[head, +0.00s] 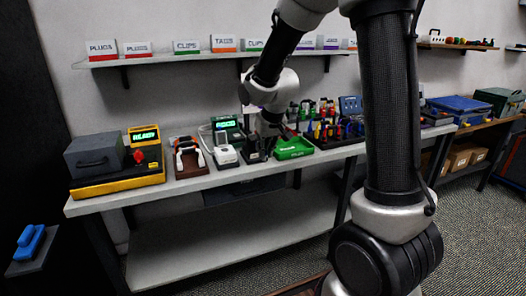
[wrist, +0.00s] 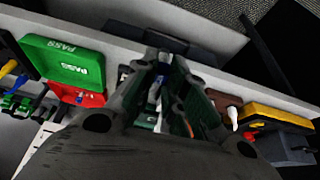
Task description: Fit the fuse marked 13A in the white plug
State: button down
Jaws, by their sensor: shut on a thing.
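My gripper (head: 268,138) is low over the bench, at the black holder (head: 253,153) and left of the green tray. In the wrist view my gripper (wrist: 165,72) has its fingers close together. A small pale and blue thing (wrist: 158,90) shows between them. I cannot read any marking on it or tell whether it is the 13A fuse. A white item (head: 224,155) that looks like the white plug or its fixture is on the bench just left of the gripper. My fingers largely hide that spot in the wrist view.
The green PASS tray (wrist: 62,62) and a red tray (wrist: 78,97) are beside the gripper. A brown stand (head: 190,160) and a yellow-based device (head: 115,185) are further left. Coloured tools (head: 325,125) crowd the right. A labelled shelf (head: 200,56) hangs above.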

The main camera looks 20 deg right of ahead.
jog(key=s+a+r+n+g+y, duration=0.2)
jog(key=s+a+n, duration=0.6)
jog(key=n, duration=0.8)
jog(key=shift+s+a+r+n+g+y, duration=0.3)
jog(key=shift+s+r+n+g+y, duration=0.1)
jog(key=shift+s+g+y, duration=0.7)
jog(key=shift+n, duration=0.3)
